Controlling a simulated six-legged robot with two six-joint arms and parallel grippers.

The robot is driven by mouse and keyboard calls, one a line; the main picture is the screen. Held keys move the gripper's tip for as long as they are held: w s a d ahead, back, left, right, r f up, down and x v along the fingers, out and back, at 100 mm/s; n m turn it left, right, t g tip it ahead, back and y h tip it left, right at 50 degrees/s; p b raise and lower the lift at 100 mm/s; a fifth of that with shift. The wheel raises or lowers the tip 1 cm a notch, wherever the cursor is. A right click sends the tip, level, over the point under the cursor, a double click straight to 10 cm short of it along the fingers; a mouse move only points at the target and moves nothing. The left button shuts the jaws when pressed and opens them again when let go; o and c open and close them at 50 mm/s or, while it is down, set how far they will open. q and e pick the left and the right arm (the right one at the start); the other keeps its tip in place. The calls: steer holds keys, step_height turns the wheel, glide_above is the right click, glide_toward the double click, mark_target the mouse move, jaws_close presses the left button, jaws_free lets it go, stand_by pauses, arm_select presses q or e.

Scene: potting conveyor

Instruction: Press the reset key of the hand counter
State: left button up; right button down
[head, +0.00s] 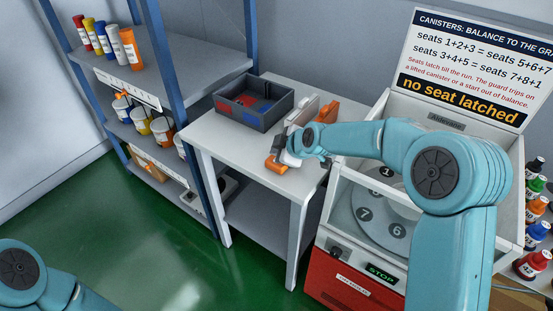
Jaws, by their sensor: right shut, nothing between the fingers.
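No thing in the head view shows a readable counter dial or reset key, so I cannot tell which one is the hand counter. Near my right gripper (284,151), on the white side table (228,139), are a small orange piece (276,164) and an upright grey-and-orange thing (327,111). My right gripper is shut and empty, low over the table's front right part, right by the orange piece. Whether it touches anything is unclear. My arm and hand hide part of the table there. My left gripper is out of view.
A dark divided tray (253,120) with red and blue pieces stands at the table's back. A shelf rack (180,74) with canisters and pots is on the left. A numbered-seat machine (340,195) stands right of the table, under a sign (480,60) reading "no seat latched".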

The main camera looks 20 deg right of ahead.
stand_by(0.8)
steer(key=shift+f+b, duration=0.4)
steer(key=shift+b, duration=0.35)
steer(key=shift+f+b, duration=0.45)
steer(key=shift+b, duration=0.15)
stand_by(0.4)
steer(key=shift+r, duration=0.1)
steer(key=shift+r+p, duration=0.35)
steer(key=shift+r, duration=0.4)
step_height(320, 180, up, 5)
steer(key=p, duration=0.2)
steer(key=shift+p, duration=0.4)
stand_by(0.7)
